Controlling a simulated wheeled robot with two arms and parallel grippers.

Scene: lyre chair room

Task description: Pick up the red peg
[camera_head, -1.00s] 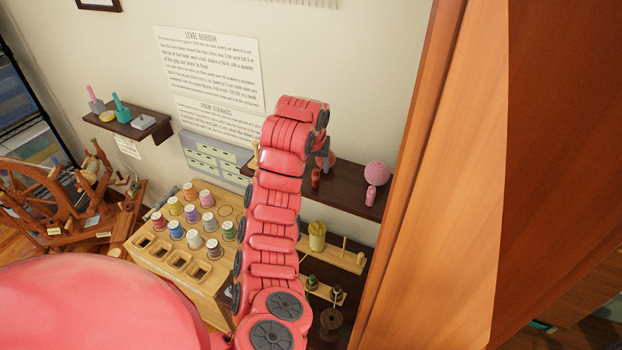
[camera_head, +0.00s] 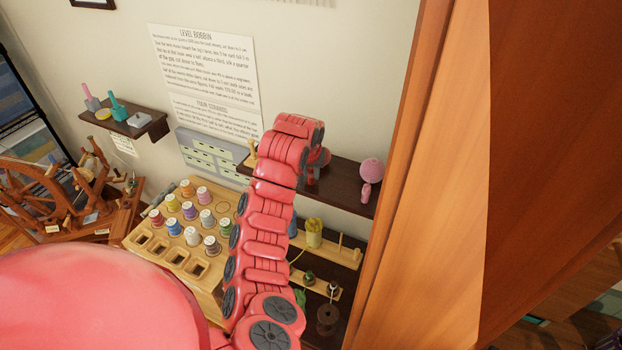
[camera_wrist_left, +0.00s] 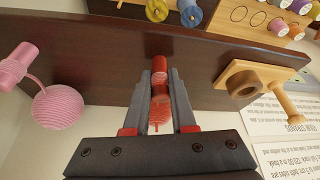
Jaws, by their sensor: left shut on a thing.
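The red peg (camera_wrist_left: 160,66) shows upright at the dark wall shelf (camera_wrist_left: 110,42) in the left wrist view, between the two grey fingers of my left gripper (camera_wrist_left: 160,92). The fingers are shut on it. A paler red part and a ribbed red part show along the same line between the fingers. In the head view the red peg (camera_head: 311,175) is partly hidden behind my left gripper (camera_head: 318,160), over the shelf. I cannot tell whether the peg still touches the shelf. My right gripper is not in view.
A pink yarn ball (camera_head: 372,170) and small pink spool (camera_head: 365,192) are right of the peg. A wooden stand (camera_wrist_left: 248,80) with a peg is on its other side. Grey drawers (camera_head: 205,150) and a thread-spool rack (camera_head: 165,240) lie left. A tall wooden panel (camera_head: 440,200) closes the right.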

